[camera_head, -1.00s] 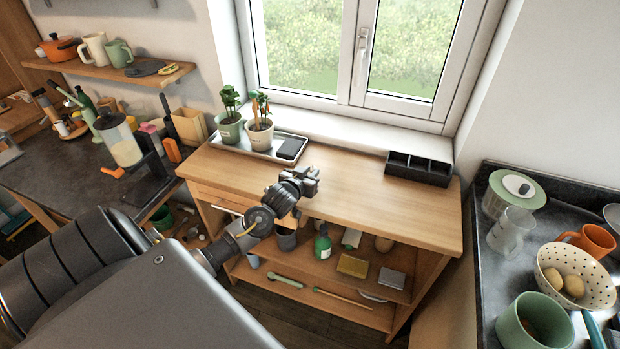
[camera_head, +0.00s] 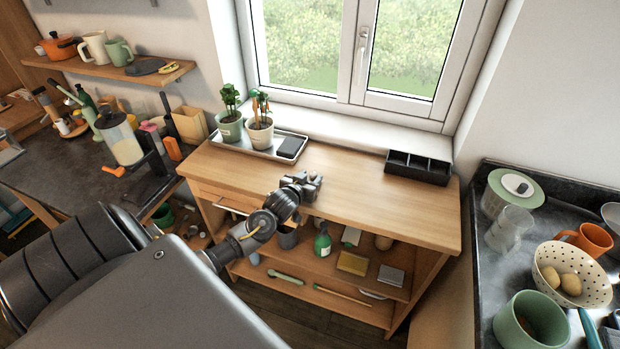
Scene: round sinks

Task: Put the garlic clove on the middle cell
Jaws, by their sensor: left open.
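A black box with a row of open cells (camera_head: 430,178) stands at the back right of the wooden cabinet top (camera_head: 370,205), by the window wall. The middle cell lies between two dividers and looks dark inside; I cannot make out anything in it. My left gripper (camera_head: 315,181) is open at the front middle of the cabinet top, to the left of the box and apart from it. I cannot make out a garlic clove; one by the fingers could be hidden by the gripper. My right gripper is out of view.
A metal tray (camera_head: 268,154) with two potted plants and a dark block stands at the back left of the cabinet top. The wood between gripper and box is clear. A dark counter with a colander (camera_head: 598,288) and pots is at the right.

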